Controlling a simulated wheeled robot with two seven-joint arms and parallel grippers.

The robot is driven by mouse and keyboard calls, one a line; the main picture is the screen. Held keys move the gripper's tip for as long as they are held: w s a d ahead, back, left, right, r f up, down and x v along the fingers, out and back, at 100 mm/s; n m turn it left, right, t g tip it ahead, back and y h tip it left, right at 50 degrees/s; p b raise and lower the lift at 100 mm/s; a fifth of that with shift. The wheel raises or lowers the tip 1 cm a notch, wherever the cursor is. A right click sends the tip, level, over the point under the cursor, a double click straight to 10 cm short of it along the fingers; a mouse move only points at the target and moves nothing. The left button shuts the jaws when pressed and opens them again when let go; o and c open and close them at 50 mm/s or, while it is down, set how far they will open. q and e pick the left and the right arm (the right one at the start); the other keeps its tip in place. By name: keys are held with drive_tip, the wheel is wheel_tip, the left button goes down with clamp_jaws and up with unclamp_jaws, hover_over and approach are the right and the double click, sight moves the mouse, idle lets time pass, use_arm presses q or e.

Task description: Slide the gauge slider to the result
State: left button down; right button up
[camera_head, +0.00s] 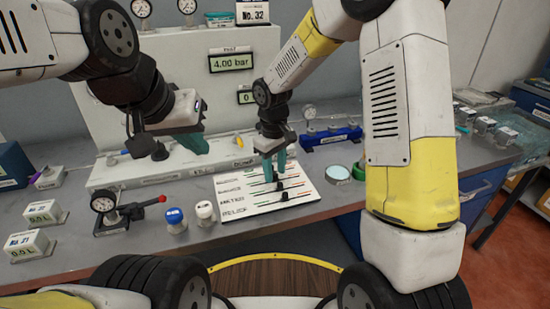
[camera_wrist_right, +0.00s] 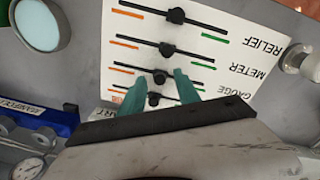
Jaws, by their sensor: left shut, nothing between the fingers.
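The slider board (camera_head: 318,197) is a white plate with several labelled rows. In the right wrist view, the gauge slider (camera_wrist_right: 160,76) is a black knob on a black track, with an orange mark to its left and a green one to its right. My right gripper (camera_head: 274,178) is over the board, pointing down. Its teal fingers (camera_wrist_right: 160,80) are apart, on either side of the gauge knob, with visible gaps. The knob of the row nearest the wrist also shows between the fingers. My left gripper (camera_head: 202,148) is shut and empty near the white panel.
A display (camera_head: 231,62) reads 4.00 bar. A blue-capped jar (camera_head: 175,218) and a white-capped jar (camera_head: 205,212) stand left of the board. A round pale-topped container (camera_head: 338,173) is to its right. A blue block (camera_head: 330,137) sits behind.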

drive_tip(key=shift+c, duration=0.5)
clamp_jaws()
idle(0.5)
